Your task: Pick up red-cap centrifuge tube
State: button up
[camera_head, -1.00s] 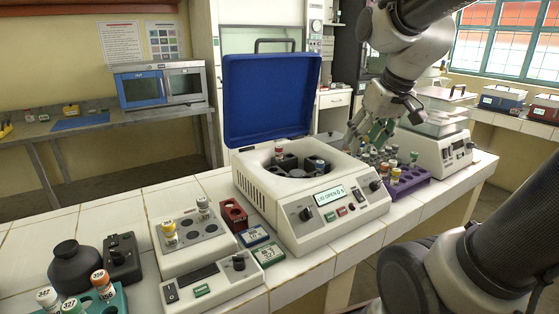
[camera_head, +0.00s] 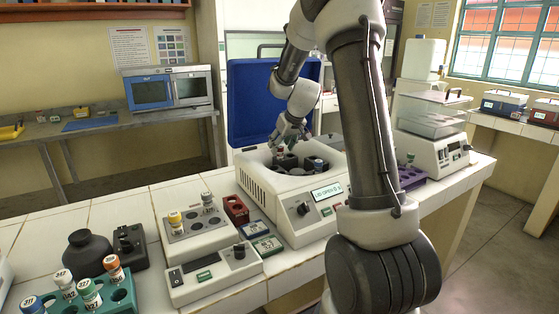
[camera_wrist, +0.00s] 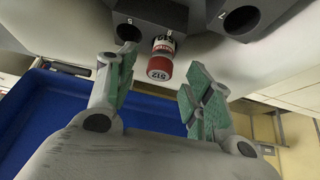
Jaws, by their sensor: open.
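In the wrist view a red-cap centrifuge tube (camera_wrist: 160,66) with a white label reading 512 stands in a hole of a dark rotor block (camera_wrist: 152,18). My gripper (camera_wrist: 158,98) is open, and its two green-padded fingers are on either side of the tube's line, apart from it. In the head view my gripper (camera_head: 283,146) hangs over the open centrifuge (camera_head: 308,224) at its back left, above the rotor bowl. The red-cap tube there is mostly hidden by the gripper.
The raised blue lid (camera_head: 246,100) stands just behind my gripper. A purple rack (camera_head: 412,178) is to the right, partly behind my arm. A mixer block with a yellow-cap tube (camera_head: 175,218) and a teal rack (camera_head: 122,296) are to the left.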

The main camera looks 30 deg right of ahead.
jog(key=x, duration=0.2)
jog(key=shift+w+f, duration=0.15)
jog(key=shift+f, duration=0.1)
jog(key=c, duration=1)
jog(key=shift+r, duration=0.15)
